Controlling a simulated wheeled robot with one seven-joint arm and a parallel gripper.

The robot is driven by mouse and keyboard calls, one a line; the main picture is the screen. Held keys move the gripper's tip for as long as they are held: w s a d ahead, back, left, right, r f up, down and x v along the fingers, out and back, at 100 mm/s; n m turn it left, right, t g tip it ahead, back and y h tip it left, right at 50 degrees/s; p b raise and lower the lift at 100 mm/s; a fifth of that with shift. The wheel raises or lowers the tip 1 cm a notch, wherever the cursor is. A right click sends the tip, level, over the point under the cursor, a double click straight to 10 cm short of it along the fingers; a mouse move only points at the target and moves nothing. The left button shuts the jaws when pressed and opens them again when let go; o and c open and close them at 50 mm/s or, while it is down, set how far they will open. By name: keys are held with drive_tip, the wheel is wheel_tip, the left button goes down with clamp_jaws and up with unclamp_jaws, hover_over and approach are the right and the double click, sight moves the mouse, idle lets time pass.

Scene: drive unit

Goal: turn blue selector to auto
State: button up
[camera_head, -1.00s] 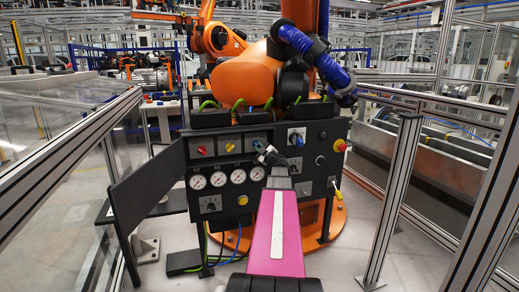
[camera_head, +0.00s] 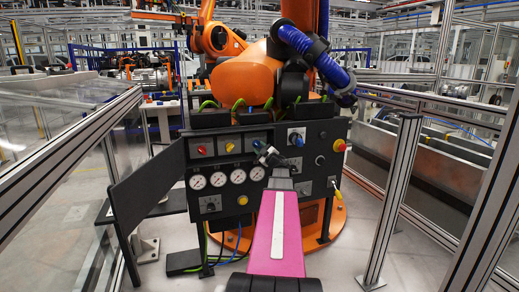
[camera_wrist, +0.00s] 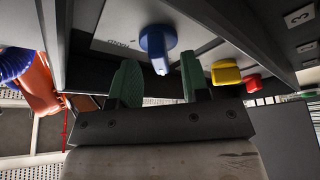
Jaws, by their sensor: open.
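The blue selector (camera_wrist: 157,45) sits on a grey plate in the wrist view, its handle pointing down toward my gripper (camera_wrist: 158,73). My gripper's two green-padded fingers are open, one on each side of the handle's lower end in the picture, with visible gaps on both sides. How deep the handle lies between them I cannot tell. In the head view, the blue selector (camera_head: 259,145) is partly hidden by my gripper (camera_head: 268,154), which is at the black control panel (camera_head: 225,215).
A yellow selector (camera_wrist: 226,73) and a red selector (camera_wrist: 253,83) sit in the same row. Gauges (camera_head: 238,176) lie below. Another blue selector (camera_head: 296,138) is on the panel's right part. An open panel door (camera_head: 148,190) stands at left; a metal post (camera_head: 394,200) stands at right.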

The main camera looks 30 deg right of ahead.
drive_tip(key=v, duration=0.9)
drive_tip(key=shift+s, duration=0.3)
drive_tip(key=shift+f, duration=0.1)
drive_tip(key=w+a+f+m+g+h, duration=0.3)
drive_tip(key=a+f+m+g+h, duration=0.6)
drive_tip(key=a+f, duration=0.85)
drive_tip(key=s+a+f+g+y, duration=0.2)
drive_tip(key=s+a+f+g, duration=0.1)
drive_tip(key=a, duration=0.6)
drive_tip(key=s+a+f+g+y, duration=0.3)
drive_tip(key=s+a+g, duration=0.2)
drive_tip(key=s+a, duration=0.3)
drive_tip(key=s+a+f+m+g+y, duration=0.1)
drive_tip(key=s+a+f+g+y, duration=0.2)
drive_tip(key=a, duration=0.7)
drive_tip(key=s+g, duration=0.1)
drive_tip(key=s, duration=0.1)
drive_tip(key=shift+s+a, duration=0.35)
drive_tip(key=shift+a, duration=0.05)
